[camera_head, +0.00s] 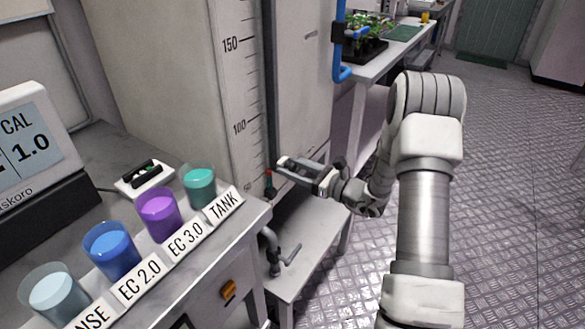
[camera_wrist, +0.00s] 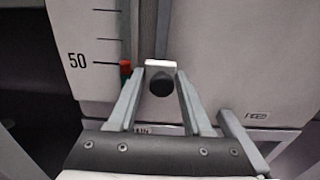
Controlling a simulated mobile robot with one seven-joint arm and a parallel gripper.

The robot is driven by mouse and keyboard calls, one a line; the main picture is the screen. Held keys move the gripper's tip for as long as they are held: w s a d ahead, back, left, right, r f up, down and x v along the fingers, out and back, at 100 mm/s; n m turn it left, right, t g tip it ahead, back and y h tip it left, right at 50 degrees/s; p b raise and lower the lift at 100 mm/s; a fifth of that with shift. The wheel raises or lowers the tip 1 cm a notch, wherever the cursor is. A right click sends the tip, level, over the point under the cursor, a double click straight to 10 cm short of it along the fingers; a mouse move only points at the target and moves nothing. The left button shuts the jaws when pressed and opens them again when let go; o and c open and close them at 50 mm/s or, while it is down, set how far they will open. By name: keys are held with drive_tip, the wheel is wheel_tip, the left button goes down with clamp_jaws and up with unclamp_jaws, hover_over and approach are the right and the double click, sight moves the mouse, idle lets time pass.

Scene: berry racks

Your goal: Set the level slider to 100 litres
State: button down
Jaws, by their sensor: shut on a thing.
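The level scale is printed on the pale tank front (camera_head: 232,100), with 50, 100 and 150 marks. A dark vertical track (camera_head: 269,85) runs beside it. The red slider pointer (camera_wrist: 125,68) is at about the 50 line in the wrist view; it also shows low on the track in the head view (camera_head: 268,180). The dark round slider knob (camera_wrist: 160,84) sits between my gripper's fingers (camera_wrist: 161,78), which are shut on it. In the head view my gripper (camera_head: 283,166) reaches left to the track's lower part and hides the knob.
A bench (camera_head: 222,240) with labelled cups of coloured liquid and a meter (camera_head: 32,140) stands at the left. A tap (camera_head: 278,252) and a low grey stand (camera_head: 318,225) are below my gripper. A blue pipe (camera_head: 340,50) runs up right of the tank.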

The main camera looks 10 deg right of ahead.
sight(278, 106)
drive_tip(key=shift+w+d+r, duration=0.1)
drive_tip(key=shift+d, duration=0.15)
wheel_tip(278, 106, up, 17)
drive_tip(key=p, duration=1.1)
drive_tip(key=shift+d, duration=0.1)
drive_tip(key=c, duration=0.6)
unclamp_jaws()
drive_tip(key=shift+a, duration=0.2)
drive_tip(key=p+v, duration=0.2)
drive_tip(key=v, duration=1.5)
drive_tip(key=shift+d, duration=0.2)
